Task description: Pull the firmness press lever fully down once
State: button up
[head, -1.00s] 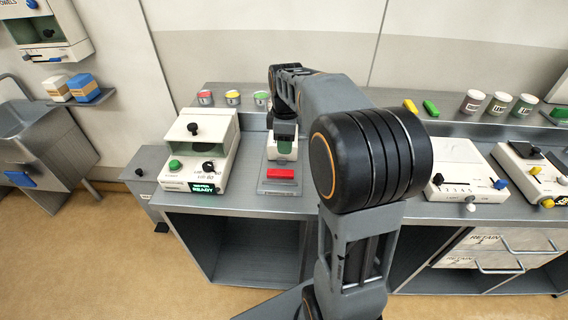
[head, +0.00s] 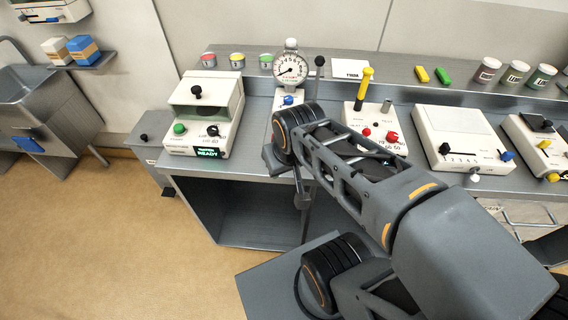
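The firmness press appears to be the narrow device with a round white dial gauge (head: 291,69), left of centre on the bench. A thin lever with a black ball knob (head: 319,61) stands upright just right of the dial, its knob raised to about the top of the dial. The lower front of the press is hidden behind my wrist. My gripper (head: 285,172) is in front of and below the press, near the bench's front edge and apart from the lever knob. Its fingers are dark and partly hidden by the wrist, so their opening is unclear.
A cream machine with a green READY display (head: 207,152) stands left of the press. A cream box with a yellow-handled lever (head: 365,85) and red knobs stands to the right. Several coloured jars and a white card (head: 352,69) sit on the back ledge. Below the bench is an open bay (head: 250,215).

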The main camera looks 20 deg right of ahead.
aim_at(320, 60)
jog(key=z, duration=1.6)
jog(key=k, duration=0.8)
jog(key=u, duration=0.6)
jog(key=i, duration=1)
